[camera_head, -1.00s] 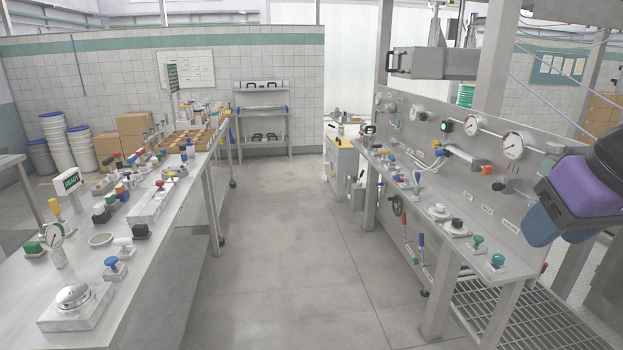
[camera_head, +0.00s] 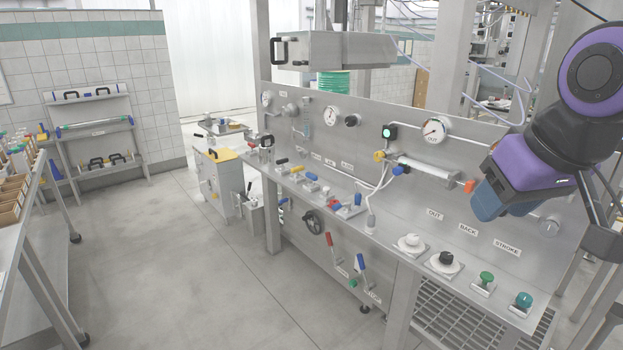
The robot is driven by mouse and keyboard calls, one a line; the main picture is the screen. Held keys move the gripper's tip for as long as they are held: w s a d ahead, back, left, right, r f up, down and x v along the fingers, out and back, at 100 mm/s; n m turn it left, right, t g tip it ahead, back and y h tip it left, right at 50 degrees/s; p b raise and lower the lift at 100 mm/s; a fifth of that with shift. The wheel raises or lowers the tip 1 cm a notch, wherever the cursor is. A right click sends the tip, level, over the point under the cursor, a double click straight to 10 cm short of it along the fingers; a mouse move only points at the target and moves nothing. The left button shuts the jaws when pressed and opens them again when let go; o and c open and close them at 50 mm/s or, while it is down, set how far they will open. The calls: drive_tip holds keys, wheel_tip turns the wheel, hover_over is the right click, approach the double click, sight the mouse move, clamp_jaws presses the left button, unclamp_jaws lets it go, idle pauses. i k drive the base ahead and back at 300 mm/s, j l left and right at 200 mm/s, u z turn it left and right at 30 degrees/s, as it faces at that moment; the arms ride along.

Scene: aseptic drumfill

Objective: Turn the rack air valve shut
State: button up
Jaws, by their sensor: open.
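The rack air valve cannot be singled out, as no label for it is readable. On the front of the right-hand bench hang a red-handled lever (camera_head: 327,240) and a blue-handled lever (camera_head: 361,262); both stand tilted, close together. A dark handwheel (camera_head: 313,221) sits left of them. On the panel above is a yellow fitting (camera_head: 379,156) beside a blue one (camera_head: 400,170). My purple and blue arm hangs over the right end of the bench, apart from these parts. My gripper's fingers cannot be made out.
The steel bench carries several small knobs, including a green one (camera_head: 486,278) and a teal one (camera_head: 523,300). A gauge (camera_head: 433,130) is on its panel. A grey cabinet (camera_head: 218,183) stands beyond. The floor (camera_head: 190,270) between the benches is clear.

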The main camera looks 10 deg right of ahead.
sight(309, 175)
drive_tip(key=i+j+z, duration=0.35)
drive_tip(key=i+j, duration=1.75)
